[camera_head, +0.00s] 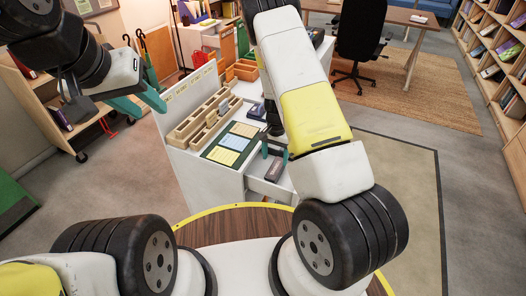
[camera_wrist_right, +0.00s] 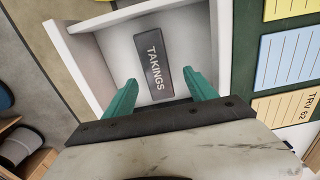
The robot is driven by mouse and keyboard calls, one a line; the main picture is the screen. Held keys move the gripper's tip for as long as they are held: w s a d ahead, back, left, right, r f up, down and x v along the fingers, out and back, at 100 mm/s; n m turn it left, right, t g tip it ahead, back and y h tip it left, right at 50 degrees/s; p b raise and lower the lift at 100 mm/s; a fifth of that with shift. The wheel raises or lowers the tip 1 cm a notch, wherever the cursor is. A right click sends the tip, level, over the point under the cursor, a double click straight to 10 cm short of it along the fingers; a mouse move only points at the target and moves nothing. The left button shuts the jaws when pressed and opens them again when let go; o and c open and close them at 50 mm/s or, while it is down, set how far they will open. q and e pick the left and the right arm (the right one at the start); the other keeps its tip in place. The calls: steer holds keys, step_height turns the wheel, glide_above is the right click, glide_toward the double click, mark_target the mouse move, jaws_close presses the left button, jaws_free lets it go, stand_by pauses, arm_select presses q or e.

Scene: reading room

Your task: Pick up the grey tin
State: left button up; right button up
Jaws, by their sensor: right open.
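The grey tin (camera_wrist_right: 153,62), a dark grey slab lettered TAKINGS, lies in an open white drawer (camera_wrist_right: 90,18). It also shows in the head view (camera_head: 275,169), inside the drawer (camera_head: 257,186) at the front of the white desk. My right gripper (camera_wrist_right: 160,90) is open, with its teal fingers apart and pointing at the drawer. In the wrist view the tin lies between and beyond the fingertips; I see no contact. In the head view my right gripper (camera_head: 275,151) is at the tin, partly hidden by my arm. My left gripper (camera_head: 140,102) is left of the desk, away from the tin.
A green board with yellow and blue cards (camera_head: 232,144) lies on the desk beside the drawer. A wooden organiser (camera_head: 204,122) stands behind it. A dark item (camera_head: 257,111) is on the desk top. The carpet (camera_head: 395,190) to the right is clear.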

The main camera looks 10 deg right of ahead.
mark_target(276, 167)
steer(key=f, duration=0.7)
steer(key=shift+s+d+f, duration=0.15)
steer(key=shift+s, duration=0.15)
jaws_close()
